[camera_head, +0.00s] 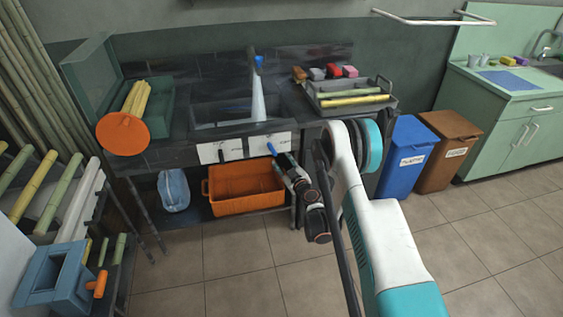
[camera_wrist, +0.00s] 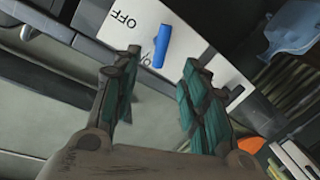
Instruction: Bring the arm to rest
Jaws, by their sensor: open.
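My gripper (camera_head: 284,164) is at the front of the dark workbench, in front of a white panel (camera_head: 257,145) with a blue lever (camera_head: 271,148). In the wrist view my gripper (camera_wrist: 162,62) has its two teal-padded fingers spread apart, with nothing held between them. The blue lever (camera_wrist: 161,46) shows just beyond and between the fingertips; I cannot tell whether they touch it. The white panel (camera_wrist: 135,22) reads OFF beside the lever, and another label is partly hidden. My arm reaches forward from the lower right of the head view, bent at the elbow.
An orange crate (camera_head: 245,190) and a bluish container (camera_head: 173,190) sit under the bench. A tray (camera_head: 372,106) with cane pieces is on top. Blue (camera_head: 405,157) and brown (camera_head: 446,151) bins stand right. The tiled floor in front is clear.

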